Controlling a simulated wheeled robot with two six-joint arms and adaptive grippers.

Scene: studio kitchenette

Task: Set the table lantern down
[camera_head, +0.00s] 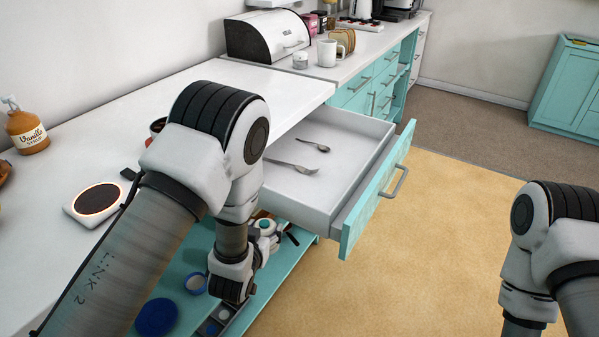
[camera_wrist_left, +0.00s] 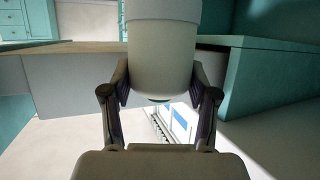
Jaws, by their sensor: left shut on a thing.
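My left gripper (camera_wrist_left: 160,88) is shut on a pale, rounded cylindrical body, which I take to be the table lantern (camera_wrist_left: 162,45). Its two dark fingers press on either side of it in the left wrist view. The lantern's upper part runs out of the top of that view, and its lower end hides some of what lies behind. In the head view my left arm reaches down in front of the counter, beside the open drawer, and mostly hides the gripper and lantern. My right arm shows at the right edge; its gripper is out of view.
An open drawer (camera_head: 352,205) holds a spoon (camera_head: 313,144) and a fork (camera_head: 291,166). A teal lower shelf (camera_head: 178,271) carries a blue round item (camera_head: 156,317). The white counter (camera_head: 84,146) holds a syrup bottle (camera_head: 26,128) and a glowing round device (camera_head: 96,201).

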